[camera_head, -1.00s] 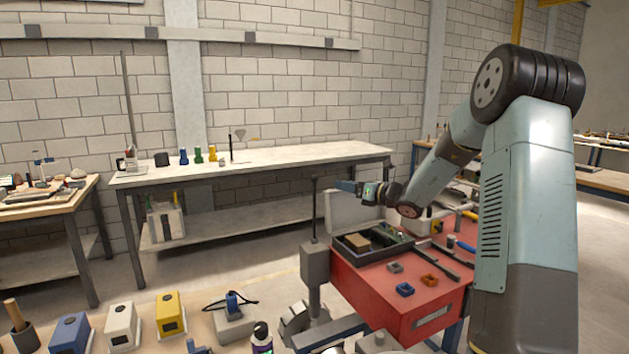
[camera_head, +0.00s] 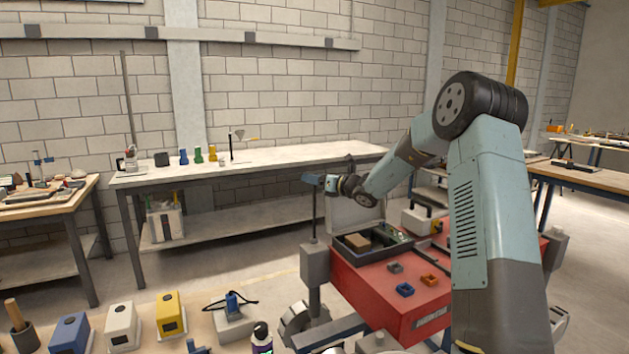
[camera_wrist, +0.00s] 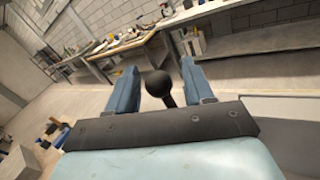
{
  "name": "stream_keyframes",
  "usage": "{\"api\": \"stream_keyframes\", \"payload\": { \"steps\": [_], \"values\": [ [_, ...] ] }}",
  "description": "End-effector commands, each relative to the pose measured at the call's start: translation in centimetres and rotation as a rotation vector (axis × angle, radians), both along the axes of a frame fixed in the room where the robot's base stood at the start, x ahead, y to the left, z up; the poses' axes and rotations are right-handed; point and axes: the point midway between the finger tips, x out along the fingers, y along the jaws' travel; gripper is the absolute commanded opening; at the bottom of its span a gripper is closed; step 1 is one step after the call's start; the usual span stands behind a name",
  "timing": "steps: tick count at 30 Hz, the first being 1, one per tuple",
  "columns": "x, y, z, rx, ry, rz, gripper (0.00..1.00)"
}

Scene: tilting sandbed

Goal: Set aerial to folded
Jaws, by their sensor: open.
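The aerial (camera_head: 314,222) is a thin dark rod standing upright from a grey block (camera_head: 315,264) at the near-left corner of the red body. My gripper (camera_head: 312,180) is at the rod's top end in the head view. In the wrist view, the aerial's black ball tip (camera_wrist: 158,84) sits between the two blue fingers of my gripper (camera_wrist: 158,70). The fingers are apart, with visible gaps on both sides of the ball. The lower rod is mostly hidden behind the gripper's dark crosspiece in the wrist view.
The red body (camera_head: 372,290) carries an open box (camera_head: 352,247), a blue ring (camera_head: 404,289) and an orange one (camera_head: 429,280). A long workbench (camera_head: 270,158) stands behind along the wall. Several coloured blocks, including a yellow one (camera_head: 170,313), line the front left.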

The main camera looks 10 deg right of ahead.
Motion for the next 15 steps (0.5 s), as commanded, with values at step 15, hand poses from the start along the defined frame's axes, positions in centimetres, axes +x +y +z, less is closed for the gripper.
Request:
{"api": "stream_keyframes", "payload": {
  "steps": [15],
  "values": [
    [0.05,0.05,0.0,0.0,0.0,0.0,0.28]
  ]
}}
